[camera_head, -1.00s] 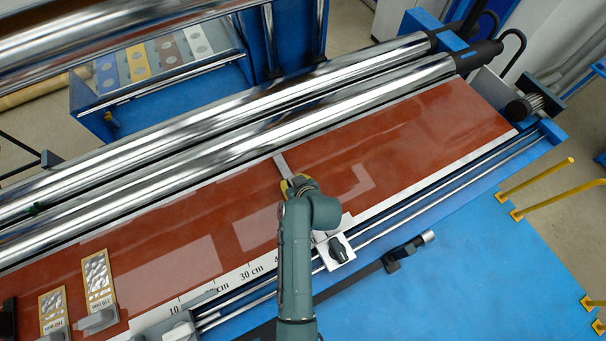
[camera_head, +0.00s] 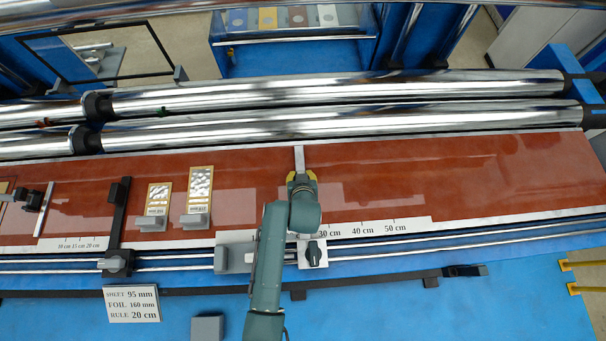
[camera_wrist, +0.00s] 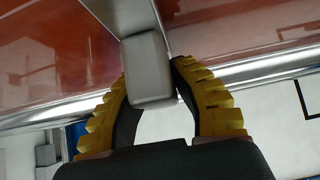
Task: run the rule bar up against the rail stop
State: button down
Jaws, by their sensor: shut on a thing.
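The rule bar (camera_head: 299,160) is a narrow metal strip lying across the red-brown sheet. Its white carriage with a black knob (camera_head: 313,254) sits on the front rails. My gripper (camera_head: 302,178) is shut on the bar's grey grip block, which shows between the yellow-padded fingers in the wrist view (camera_wrist: 148,70). The rail stop (camera_head: 234,254), a grey block on the rails, is just left of the carriage.
Two foil pieces with grey handles (camera_head: 157,200) (camera_head: 199,195) lie left of my gripper. A black crossbar (camera_head: 118,215) stands further left. A sign (camera_head: 132,304) reads sheet 95 mm, foil 160 mm, rule 20 cm. Chrome rollers (camera_head: 350,110) run behind. The sheet's right side is clear.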

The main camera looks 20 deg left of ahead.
jog(key=shift+s+a+f, duration=0.25)
jog(key=shift+s+a, duration=0.1)
jog(key=shift+a, duration=0.05)
jog(key=c, duration=0.8)
grip_release()
jog(key=shift+w+r, duration=0.15)
jog(key=shift+c, duration=0.2)
jog(key=v, duration=1.2)
